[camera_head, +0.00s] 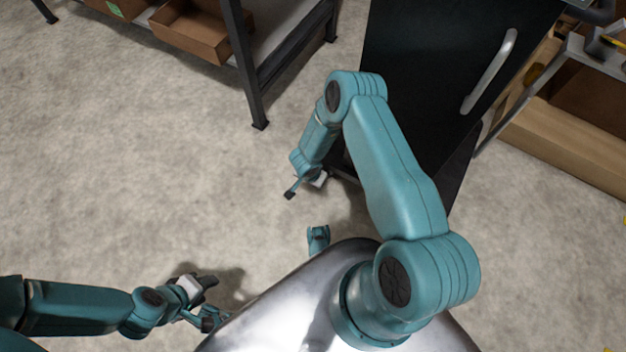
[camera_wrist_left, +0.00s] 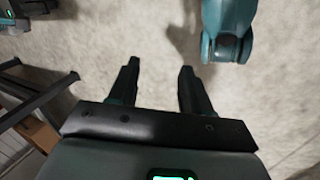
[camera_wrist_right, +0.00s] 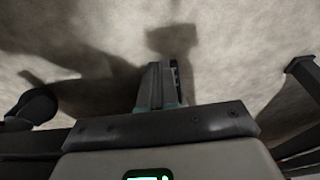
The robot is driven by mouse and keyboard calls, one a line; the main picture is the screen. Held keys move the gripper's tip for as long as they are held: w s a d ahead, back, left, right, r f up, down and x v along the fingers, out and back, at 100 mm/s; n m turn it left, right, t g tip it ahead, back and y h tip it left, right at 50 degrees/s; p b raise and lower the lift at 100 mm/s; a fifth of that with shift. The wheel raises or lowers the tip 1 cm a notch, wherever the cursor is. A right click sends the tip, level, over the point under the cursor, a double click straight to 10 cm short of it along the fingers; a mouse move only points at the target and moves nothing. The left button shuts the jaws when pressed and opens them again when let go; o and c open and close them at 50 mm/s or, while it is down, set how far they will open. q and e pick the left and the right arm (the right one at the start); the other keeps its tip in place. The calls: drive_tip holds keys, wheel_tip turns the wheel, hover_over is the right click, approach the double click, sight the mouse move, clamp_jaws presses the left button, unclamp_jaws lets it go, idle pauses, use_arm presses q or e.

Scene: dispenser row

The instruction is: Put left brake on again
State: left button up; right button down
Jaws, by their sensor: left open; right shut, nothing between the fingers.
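A black cabinet (camera_head: 420,70) with a grey handle (camera_head: 489,72) stands at the top right in the head view. No brake can be made out; my right arm covers part of the cabinet's lower edge. My right gripper (camera_wrist_right: 163,65) is shut and empty, low over the floor by the cabinet's lower left corner. In the right wrist view a dark rounded part (camera_wrist_right: 35,105) lies left of the fingers; I cannot tell whether it is a wheel or a brake. My left gripper (camera_head: 207,283) is open and empty over bare floor, well away from the cabinet; its parted fingers show in the left wrist view (camera_wrist_left: 158,66).
A dark metal shelf (camera_head: 245,65) with cardboard boxes (camera_head: 190,28) stands at the top left of the cabinet. One shelf leg reaches the floor near my right gripper. Another rack with a large carton (camera_head: 565,145) is at the right. The concrete floor at the left is clear.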

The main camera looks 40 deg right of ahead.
use_arm(q)
drive_tip(key=shift+r, duration=0.35)
use_arm(e)
drive_tip(key=shift+w+r, duration=0.1)
drive_tip(key=shift+r, duration=0.4)
use_arm(q)
drive_tip(key=shift+s, duration=0.1)
wheel_tip(320, 180, up, 7)
drive_tip(key=s+p, duration=0.1)
drive_tip(key=p, duration=0.6)
drive_tip(key=shift+s+f+m+g+p, duration=0.2)
drive_tip(key=shift+s+m+g+p, duration=0.1)
drive_tip(key=shift+g, duration=0.1)
use_arm(e)
drive_tip(key=s+a+r, duration=0.3)
drive_tip(key=a+r, duration=0.4)
drive_tip(key=r, duration=0.4)
drive_tip(key=shift+r, duration=0.25)
use_arm(q)
drive_tip(key=shift+d, duration=0.1)
use_arm(e)
drive_tip(key=shift+w, duration=0.1)
